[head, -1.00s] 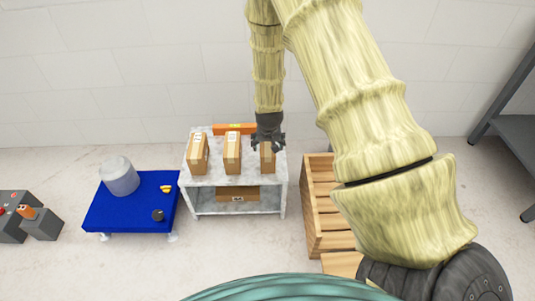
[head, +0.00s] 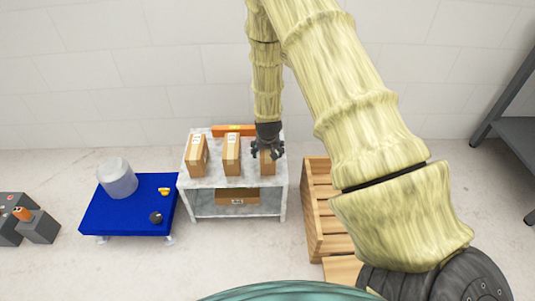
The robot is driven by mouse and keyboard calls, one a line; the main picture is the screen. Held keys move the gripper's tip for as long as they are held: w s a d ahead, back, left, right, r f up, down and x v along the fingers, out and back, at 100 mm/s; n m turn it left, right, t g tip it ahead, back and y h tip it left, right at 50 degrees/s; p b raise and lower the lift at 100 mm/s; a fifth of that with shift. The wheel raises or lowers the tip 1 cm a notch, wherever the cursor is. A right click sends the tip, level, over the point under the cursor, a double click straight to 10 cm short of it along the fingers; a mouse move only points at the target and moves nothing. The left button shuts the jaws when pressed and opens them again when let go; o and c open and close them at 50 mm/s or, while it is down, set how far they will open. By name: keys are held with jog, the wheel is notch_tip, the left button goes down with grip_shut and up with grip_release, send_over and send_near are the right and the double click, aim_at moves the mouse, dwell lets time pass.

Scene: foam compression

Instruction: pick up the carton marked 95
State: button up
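Three tan cartons stand in a row on the top of a white shelf table (head: 213,183): a left carton (head: 197,157), a middle carton (head: 231,156) and a right carton (head: 267,166). Another carton (head: 238,196) lies on the lower shelf with a label on its front. The labels are too small to read, so I cannot tell which is marked 95. My gripper (head: 267,155) points down at the right carton and hides its upper part. I cannot tell whether its fingers are open, or whether they touch the carton.
An orange box (head: 233,130) lies at the table's back edge. To the left is a blue platform (head: 128,214) with a translucent container (head: 117,179) and small items. A wooden crate (head: 318,215) stands close on the right. Grey boxes (head: 38,228) sit far left.

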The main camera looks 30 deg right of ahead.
jog(key=shift+f, duration=0.15)
jog(key=shift+c, duration=0.2)
jog(key=c, duration=1.1)
